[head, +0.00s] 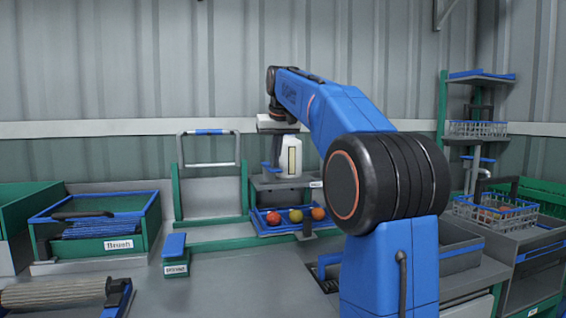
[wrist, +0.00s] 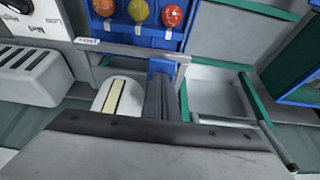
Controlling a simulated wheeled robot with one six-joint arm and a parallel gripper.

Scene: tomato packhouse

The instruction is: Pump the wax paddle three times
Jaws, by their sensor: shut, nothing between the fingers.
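A white wax bottle (head: 289,160) with a yellow strip stands upright on a grey stand behind the fruit tray. A small blue paddle (head: 271,168) sticks out at the bottle's left. In the wrist view the bottle (wrist: 118,97) shows from above, with the blue paddle (wrist: 158,72) close beside it. My gripper (head: 277,127) is shut and empty, above the bottle and paddle, seemingly apart from both. In the wrist view my gripper (wrist: 156,128) fills the lower part and hides what lies beneath it.
A blue tray (head: 262,228) holds red, yellow-green and orange fruit in front of the stand. A green block with a blue top (head: 174,242) sits on the bench to the left. Green-and-blue crates stand farther left, and wire baskets (head: 478,130) at right. The front bench is partly clear.

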